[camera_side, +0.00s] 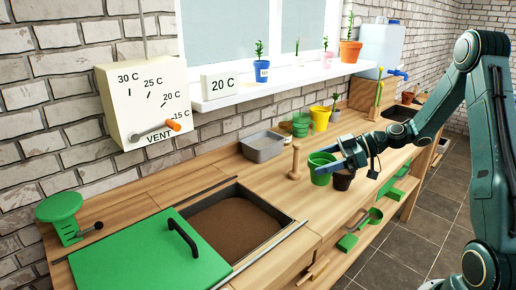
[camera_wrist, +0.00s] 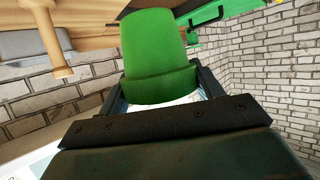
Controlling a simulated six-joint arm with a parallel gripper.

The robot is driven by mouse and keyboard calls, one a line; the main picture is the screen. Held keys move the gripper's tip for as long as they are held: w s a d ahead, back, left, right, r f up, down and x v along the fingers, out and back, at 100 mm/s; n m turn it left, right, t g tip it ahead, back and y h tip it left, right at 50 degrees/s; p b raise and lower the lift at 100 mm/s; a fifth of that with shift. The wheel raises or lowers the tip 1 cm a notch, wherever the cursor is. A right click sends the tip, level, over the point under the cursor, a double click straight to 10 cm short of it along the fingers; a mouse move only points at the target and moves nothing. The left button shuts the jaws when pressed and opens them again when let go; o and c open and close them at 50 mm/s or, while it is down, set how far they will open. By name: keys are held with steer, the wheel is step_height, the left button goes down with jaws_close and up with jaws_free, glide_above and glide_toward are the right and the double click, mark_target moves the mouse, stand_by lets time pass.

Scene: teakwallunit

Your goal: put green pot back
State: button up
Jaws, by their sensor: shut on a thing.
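The green pot (camera_side: 320,168) is at my gripper (camera_side: 332,167), above the front part of the wooden bench. My gripper is shut on this pot, with a finger on either side of it. In the wrist view the green pot (camera_wrist: 155,55) fills the space between the jaws (camera_wrist: 158,92). A dark brown pot (camera_side: 343,180) is just right of the green pot in the side view, partly behind the gripper. Another green pot (camera_side: 300,124) stands at the back of the bench, beside a yellow pot (camera_side: 320,117).
A wooden peg-like tool (camera_side: 295,163) stands left of the gripper. A grey tray (camera_side: 263,147) is behind it. A soil bin (camera_side: 235,219) with a green lid (camera_side: 150,250) lies left. Potted plants stand on the white sill (camera_side: 290,78). Bench surface left of the peg is clear.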

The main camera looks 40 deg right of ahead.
mark_target(321, 178)
steer(key=shift+f, duration=2.8)
steer(key=shift+f, duration=1.85)
steer(key=shift+f, duration=0.15)
steer(key=o, duration=1)
steer(key=shift+r, duration=0.2)
steer(key=shift+v, duration=3.75)
